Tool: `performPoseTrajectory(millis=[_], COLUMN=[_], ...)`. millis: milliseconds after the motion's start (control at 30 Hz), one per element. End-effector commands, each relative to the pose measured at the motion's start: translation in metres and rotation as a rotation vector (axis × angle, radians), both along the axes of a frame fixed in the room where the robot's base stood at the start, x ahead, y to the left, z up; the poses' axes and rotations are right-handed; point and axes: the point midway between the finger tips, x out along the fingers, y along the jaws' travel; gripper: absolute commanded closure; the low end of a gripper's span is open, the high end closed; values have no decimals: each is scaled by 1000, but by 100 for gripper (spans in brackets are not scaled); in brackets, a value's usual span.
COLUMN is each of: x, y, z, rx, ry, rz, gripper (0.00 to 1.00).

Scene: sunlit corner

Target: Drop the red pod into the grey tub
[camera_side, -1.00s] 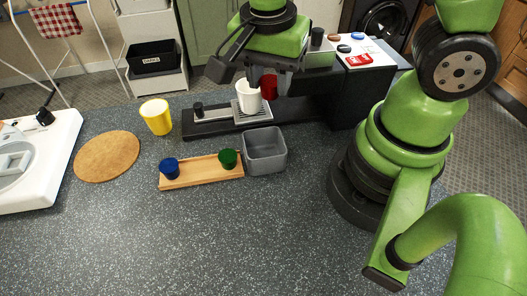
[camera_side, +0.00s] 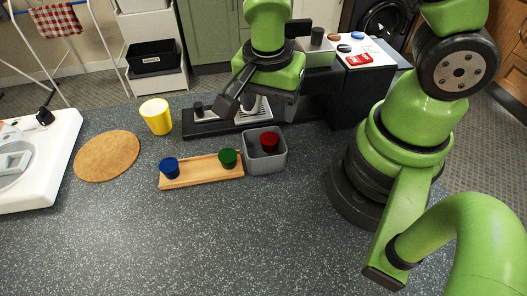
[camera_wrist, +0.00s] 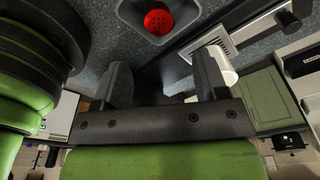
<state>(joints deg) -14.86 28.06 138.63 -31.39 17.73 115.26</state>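The red pod (camera_side: 270,142) is within the walls of the grey tub (camera_side: 265,165) in the side view, towards its back. In the wrist view the red pod (camera_wrist: 158,20) also shows inside the tub (camera_wrist: 130,13), near the top edge of the picture. My gripper (camera_wrist: 163,78) is open, its two dark fingers apart with nothing held between them. In the side view it is above and behind the tub, and its fingertips are hard to make out there.
A wooden tray (camera_side: 201,172) with a blue pod (camera_side: 170,168) and a green pod (camera_side: 228,158) stands left of the tub. A yellow cup (camera_side: 156,116) and a round cork mat (camera_side: 107,156) are farther left. The coffee machine's dark base (camera_side: 205,126) lies behind. The front counter is clear.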

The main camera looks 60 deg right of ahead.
Motion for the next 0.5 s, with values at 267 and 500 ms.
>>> performPoseTrajectory(millis=[267, 500], x=[0, 1], y=[0, 4], z=[2, 32], rx=[-2, 2], ry=[-2, -10], rz=[0, -1], gripper=[34, 34])
